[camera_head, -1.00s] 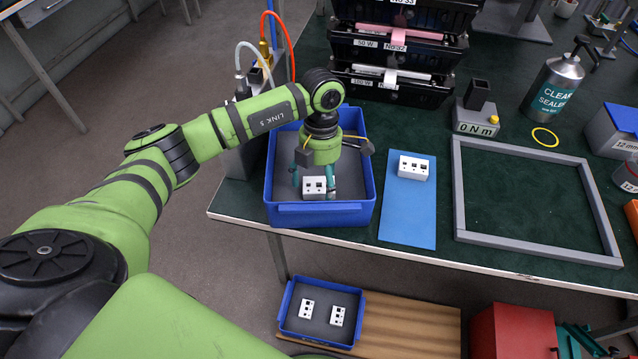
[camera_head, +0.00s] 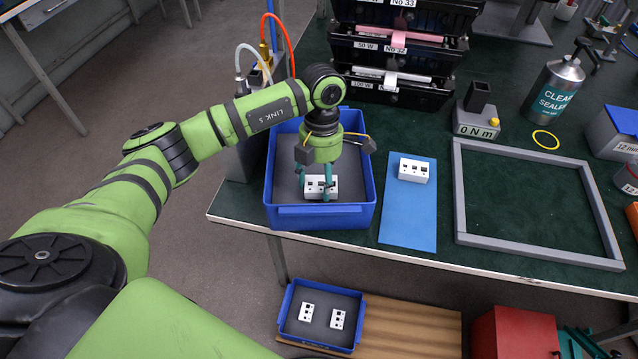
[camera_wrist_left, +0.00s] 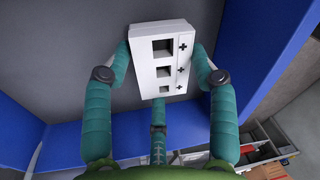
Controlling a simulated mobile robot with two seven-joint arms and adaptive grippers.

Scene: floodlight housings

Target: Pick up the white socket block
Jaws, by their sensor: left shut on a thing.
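A white socket block (camera_head: 316,187) with square holes is inside the blue tray (camera_head: 318,216) on the green table. My left gripper (camera_head: 321,190) reaches down into this tray with its teal fingers around the block. In the left wrist view the block (camera_wrist_left: 163,60) sits between the fingers (camera_wrist_left: 163,75), its square holes and plus marks facing the camera. The gripper is shut on it. I cannot tell whether the block is clear of the tray floor. Another white socket block (camera_head: 414,170) lies on the blue mat (camera_head: 408,220). My right gripper is not in view.
A lower blue tray (camera_head: 318,342) holds two white blocks (camera_head: 306,312) (camera_head: 337,319). A grey frame (camera_head: 535,252) lies right of the mat. Black racks (camera_head: 400,50), a torque block (camera_head: 476,122) and a sealer can (camera_head: 552,92) stand behind.

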